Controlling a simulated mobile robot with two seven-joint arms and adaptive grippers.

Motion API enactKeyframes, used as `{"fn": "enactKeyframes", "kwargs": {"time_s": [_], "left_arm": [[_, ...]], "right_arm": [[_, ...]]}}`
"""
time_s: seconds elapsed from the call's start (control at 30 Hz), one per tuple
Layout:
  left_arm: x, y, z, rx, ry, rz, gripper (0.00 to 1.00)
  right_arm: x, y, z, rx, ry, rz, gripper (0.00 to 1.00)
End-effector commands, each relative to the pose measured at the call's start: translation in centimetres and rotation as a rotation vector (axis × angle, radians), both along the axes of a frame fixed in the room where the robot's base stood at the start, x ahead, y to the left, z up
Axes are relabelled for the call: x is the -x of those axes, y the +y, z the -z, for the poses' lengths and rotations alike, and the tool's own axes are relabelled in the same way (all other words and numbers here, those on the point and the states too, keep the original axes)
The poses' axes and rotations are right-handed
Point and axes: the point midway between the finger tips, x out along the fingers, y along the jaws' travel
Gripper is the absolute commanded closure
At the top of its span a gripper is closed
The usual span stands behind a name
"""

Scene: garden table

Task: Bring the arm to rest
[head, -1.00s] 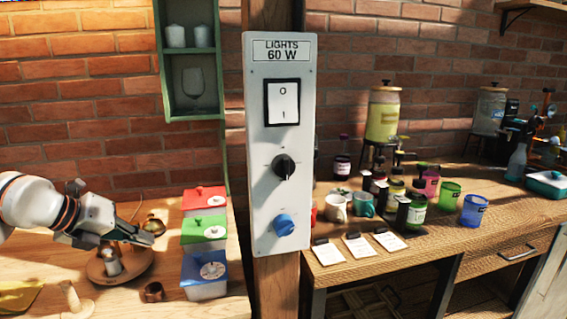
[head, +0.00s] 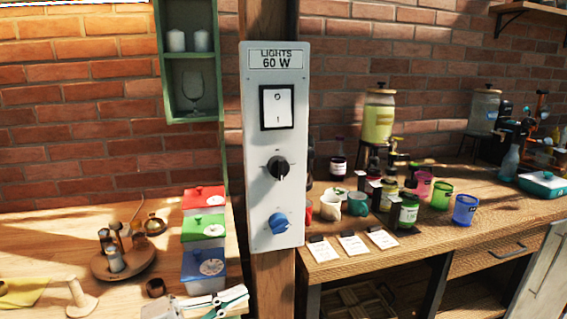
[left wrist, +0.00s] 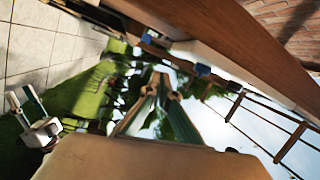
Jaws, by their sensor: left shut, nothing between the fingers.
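My left gripper (head: 240,296) shows at the bottom of the head view, in front of the blue-lidded box. It is shut and empty, and its arm is mostly below the picture edge. In the left wrist view its fingers (left wrist: 163,88) point away from the camera, with nothing held between them. A pale two-pronged shape (left wrist: 35,122) at the left of the wrist view looks like my right gripper; it is too small to be sure of its jaws. The head view does not show the right gripper.
A light-switch panel (head: 277,145) stands on a wooden post just beyond my left gripper. Red (head: 204,200), green (head: 203,227) and blue (head: 203,270) lidded boxes stand left of it. A wooden stand (head: 122,262) is further left. Mugs and jars crowd the right table (head: 440,245).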

Motion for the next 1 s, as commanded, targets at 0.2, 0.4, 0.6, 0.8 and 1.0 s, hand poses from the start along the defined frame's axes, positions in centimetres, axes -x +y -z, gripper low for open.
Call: {"fn": "enactKeyframes", "kwargs": {"time_s": [0.2,0.4,0.6,0.8,1.0], "left_arm": [[0.4,3.2,6.3,0.318,0.321,-0.291,1.00],[4.1,7.6,17.2,0.486,0.692,-0.602,1.00],[11.7,9.9,27.4,0.548,1.038,-0.837,1.00],[17.7,10.4,32.6,0.561,1.245,-0.951,1.00],[19.3,10.4,33.7,0.563,1.295,-0.973,1.00]], "right_arm": [[1.1,0.4,0.5,-0.012,0.024,-0.002,0.69],[1.7,0.6,0.9,-0.021,0.040,0.000,0.69],[1.9,0.6,1.0,-0.029,0.043,0.002,0.69],[1.9,0.7,1.1,-0.033,0.046,0.003,0.69],[2.1,0.7,1.3,-0.032,0.052,0.003,0.69]]}}
